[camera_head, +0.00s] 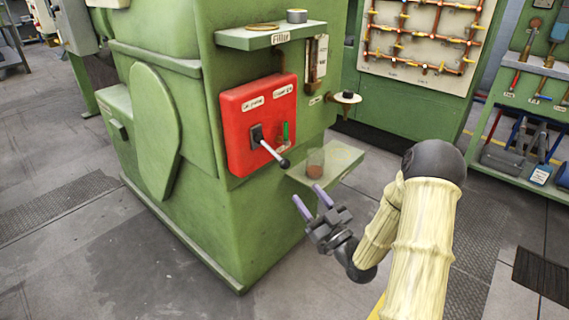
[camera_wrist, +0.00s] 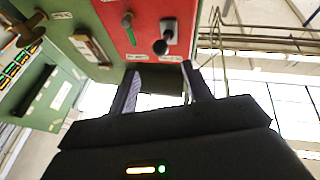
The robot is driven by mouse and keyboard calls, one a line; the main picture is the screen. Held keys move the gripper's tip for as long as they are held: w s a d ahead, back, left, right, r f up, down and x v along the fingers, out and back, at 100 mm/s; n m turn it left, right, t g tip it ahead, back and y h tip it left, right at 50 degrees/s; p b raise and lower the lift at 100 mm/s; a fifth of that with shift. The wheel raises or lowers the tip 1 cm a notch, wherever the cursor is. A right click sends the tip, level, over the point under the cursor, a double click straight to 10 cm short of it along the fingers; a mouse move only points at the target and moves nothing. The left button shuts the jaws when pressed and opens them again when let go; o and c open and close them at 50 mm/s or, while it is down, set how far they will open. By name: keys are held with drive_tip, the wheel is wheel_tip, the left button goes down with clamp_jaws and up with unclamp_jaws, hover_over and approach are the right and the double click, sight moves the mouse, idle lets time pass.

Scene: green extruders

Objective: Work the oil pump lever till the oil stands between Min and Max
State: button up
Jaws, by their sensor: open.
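A red box (camera_head: 240,146) on the green machine carries a lever with a silver rod and black knob (camera_head: 285,163), sticking out toward lower right. Right of it is a smaller green lever (camera_head: 285,131). Two white labels sit above them, too small to read surely. In the wrist view the black knob (camera_wrist: 160,47) shows just beyond my fingertips, with the green lever (camera_wrist: 128,29) to its left. The sight gauge (camera_head: 316,60) is right of the red box; its oil level and marks are too small to read. My gripper (camera_head: 307,193) is open and empty, below and right of the knob, apart from it.
A green shelf (camera_head: 335,165) with a clear cup (camera_head: 315,163) of brownish content is close above my gripper. A small round white-topped piece (camera_head: 347,97) juts out right. The floor in front is clear.

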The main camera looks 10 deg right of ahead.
sight(285, 164)
drive_tip(key=x, duration=1.2)
drive_tip(key=shift+w+r, duration=0.1)
clamp_jaws()
